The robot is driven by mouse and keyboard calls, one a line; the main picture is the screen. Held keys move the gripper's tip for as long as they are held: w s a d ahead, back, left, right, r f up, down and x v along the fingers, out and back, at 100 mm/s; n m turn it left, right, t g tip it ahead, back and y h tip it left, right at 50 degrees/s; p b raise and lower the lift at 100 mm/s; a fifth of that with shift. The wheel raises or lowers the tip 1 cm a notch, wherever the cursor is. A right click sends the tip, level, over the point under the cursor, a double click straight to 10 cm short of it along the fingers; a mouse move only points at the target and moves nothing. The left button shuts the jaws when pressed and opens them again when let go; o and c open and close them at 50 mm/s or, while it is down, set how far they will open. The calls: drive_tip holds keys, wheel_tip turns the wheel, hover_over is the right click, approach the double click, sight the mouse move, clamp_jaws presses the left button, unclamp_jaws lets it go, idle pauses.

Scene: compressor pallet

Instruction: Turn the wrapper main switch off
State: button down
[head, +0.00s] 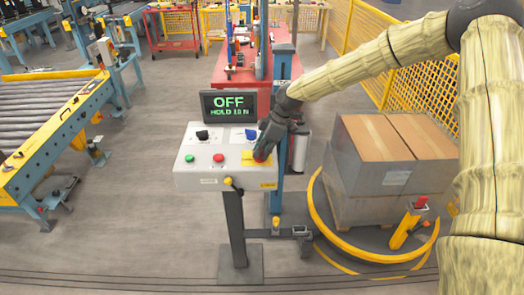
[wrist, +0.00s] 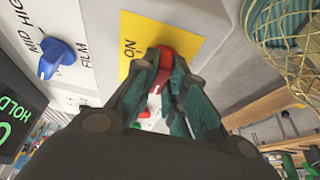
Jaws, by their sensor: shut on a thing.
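The wrapper control box (head: 205,162) is a light grey panel on a post. Its display (head: 229,104) reads "OFF" and "HOLD 1.0 N" in green. The red main switch knob (head: 262,156) sits on a yellow plate at the panel's right side. In the wrist view the red knob (wrist: 164,55) is between my fingertips, beside the "ON" label on the yellow plate (wrist: 133,47). My gripper (head: 268,146) is shut on the red knob, and its fingers hide much of it.
A black knob (head: 202,134), a green button (head: 189,158) and a red button (head: 218,157) are on the same panel. A blue knob (wrist: 56,58) shows close by in the wrist view. A wrapped pallet load (head: 385,165) stands right, inside a yellow ring (head: 345,251).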

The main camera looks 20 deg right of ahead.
drive_tip(key=shift+f, duration=0.1)
idle(0.3)
drive_tip(key=c, duration=1.5)
unclamp_jaws()
drive_tip(key=shift+o, duration=0.2)
drive_tip(key=v, duration=1.2)
